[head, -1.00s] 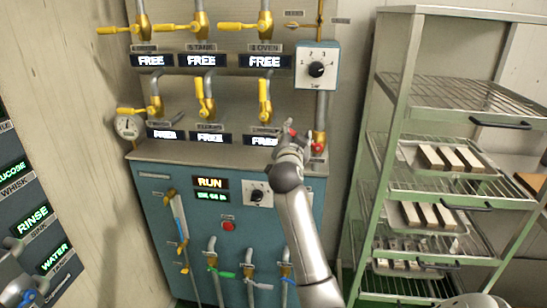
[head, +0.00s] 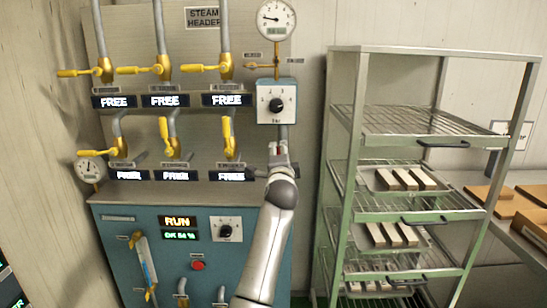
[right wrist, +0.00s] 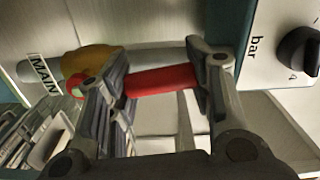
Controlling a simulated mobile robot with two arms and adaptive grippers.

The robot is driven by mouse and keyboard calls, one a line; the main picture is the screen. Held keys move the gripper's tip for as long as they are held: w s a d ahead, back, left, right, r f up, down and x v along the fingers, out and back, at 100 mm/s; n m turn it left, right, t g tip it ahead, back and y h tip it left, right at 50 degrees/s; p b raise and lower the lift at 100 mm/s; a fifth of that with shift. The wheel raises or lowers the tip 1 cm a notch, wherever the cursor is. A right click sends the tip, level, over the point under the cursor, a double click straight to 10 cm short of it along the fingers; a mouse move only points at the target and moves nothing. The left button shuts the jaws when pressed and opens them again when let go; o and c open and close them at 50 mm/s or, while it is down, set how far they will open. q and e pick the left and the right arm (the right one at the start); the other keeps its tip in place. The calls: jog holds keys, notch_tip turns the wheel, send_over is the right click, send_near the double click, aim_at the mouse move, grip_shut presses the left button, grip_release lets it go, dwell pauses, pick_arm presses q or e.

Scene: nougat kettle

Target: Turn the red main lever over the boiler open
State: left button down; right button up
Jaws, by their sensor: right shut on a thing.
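The red main lever (right wrist: 162,80) shows in the right wrist view as a short red bar beside the yellow valve body (right wrist: 88,62) and the MAIN label (right wrist: 44,76). My right gripper (right wrist: 155,76) has its fingers on both sides of the bar and is shut on it. In the head view my right gripper (head: 279,160) is in front of the pipe below the bar dial box. It hides most of the lever there; only small red bits show. The blue boiler (head: 185,262) stands below. My left gripper is not in view.
The dial box (head: 277,103) is just above my right gripper. Yellow-handled valves (head: 229,137) and FREE displays (head: 227,100) are to its left. A metal rack (head: 400,215) with trays of bars stands close to the right.

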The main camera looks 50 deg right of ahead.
jog(key=shift+s+d+m, duration=0.4)
jog(key=shift+s+m, duration=0.05)
jog(key=shift+m, duration=0.35)
jog(key=o, duration=1.5)
jog(key=shift+s+d, duration=0.1)
jog(key=shift+v, duration=3.75)
